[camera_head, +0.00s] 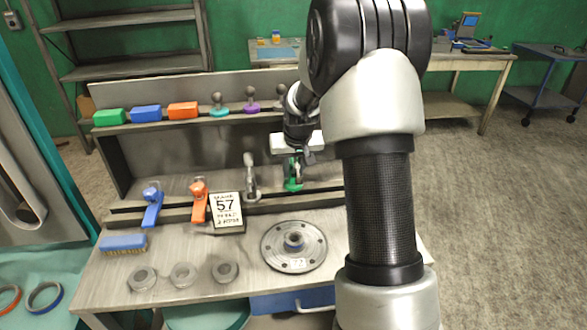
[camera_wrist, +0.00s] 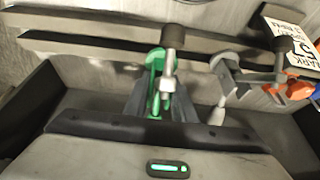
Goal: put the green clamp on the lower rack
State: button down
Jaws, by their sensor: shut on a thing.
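The green clamp (camera_head: 293,172) is in my gripper (camera_head: 298,156), at the right part of the lower rack (camera_head: 270,190). In the wrist view the green clamp (camera_wrist: 154,85) stands between the fingers of my gripper (camera_wrist: 157,102), which are shut on it. The lower rack ledge (camera_wrist: 90,47) runs across the top of that view, behind the clamp. I cannot tell whether the clamp touches the rack. Its lower part is partly hidden by my fingers in the wrist view.
A grey clamp (camera_head: 250,177), an orange clamp (camera_head: 199,200) and a blue clamp (camera_head: 152,204) stand left along the lower rack. A sign (camera_head: 227,212) reading 57 stands before it. A round flange (camera_head: 293,262) lies on the bench. The upper shelf (camera_head: 215,119) holds blocks and knobbed items.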

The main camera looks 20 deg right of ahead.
aim_at(293, 160)
jog(key=shift+f+b, duration=1.1)
jog(key=shift+f, duration=0.45)
jog(key=c, duration=1.8)
grip_release()
jog(key=shift+o, duration=0.2)
jog(key=shift+r, duration=0.1)
jog(key=shift+r+p, duration=2.35)
jog(key=shift+r, duration=1.35)
